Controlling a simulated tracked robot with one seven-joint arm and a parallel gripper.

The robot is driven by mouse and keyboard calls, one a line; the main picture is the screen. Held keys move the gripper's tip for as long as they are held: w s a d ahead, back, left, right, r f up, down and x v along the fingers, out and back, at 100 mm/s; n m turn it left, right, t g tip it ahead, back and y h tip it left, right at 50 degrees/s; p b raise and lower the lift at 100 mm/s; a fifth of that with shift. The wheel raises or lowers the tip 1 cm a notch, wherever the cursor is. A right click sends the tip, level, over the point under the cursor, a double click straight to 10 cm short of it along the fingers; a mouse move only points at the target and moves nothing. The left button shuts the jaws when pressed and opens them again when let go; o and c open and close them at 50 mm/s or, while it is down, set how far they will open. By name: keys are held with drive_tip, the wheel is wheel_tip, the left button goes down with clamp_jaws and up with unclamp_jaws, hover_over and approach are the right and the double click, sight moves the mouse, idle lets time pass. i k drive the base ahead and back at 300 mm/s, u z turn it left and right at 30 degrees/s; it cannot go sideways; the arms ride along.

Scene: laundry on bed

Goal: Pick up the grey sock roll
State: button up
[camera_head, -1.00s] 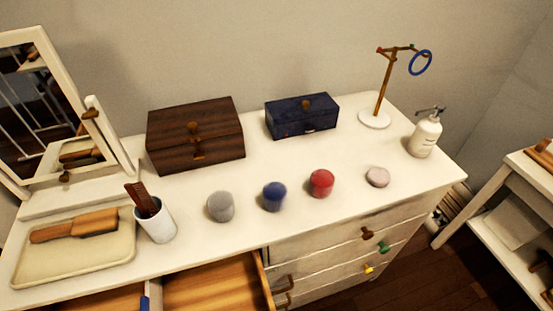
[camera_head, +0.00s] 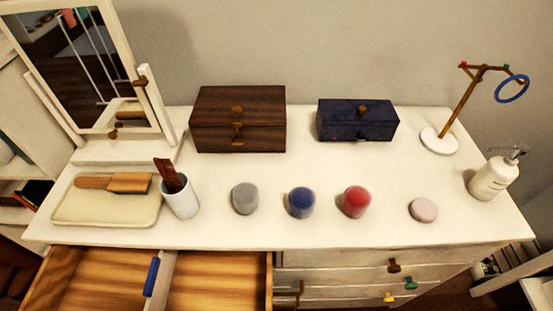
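The grey sock roll (camera_head: 245,198) stands on the white dresser top (camera_head: 330,232), right of the white cup and left of a blue roll (camera_head: 300,203). A red roll (camera_head: 354,202) stands further right in the same row. The grey roll is fully visible, with nothing touching it. My gripper does not show in the head view.
A cup with a comb (camera_head: 181,200) and a tray with a brush (camera_head: 108,208) are at left. A brown box (camera_head: 237,120), blue box (camera_head: 357,120) and mirror stand behind. An open drawer (camera_head: 215,280) juts out in front.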

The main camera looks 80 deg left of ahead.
sight(244, 195)
drive_tip(key=u, duration=0.1)
drive_tip(key=k, duration=2.8)
drive_tip(key=u, duration=0.55)
drive_tip(key=i, duration=1)
drive_tip(key=u, duration=0.15)
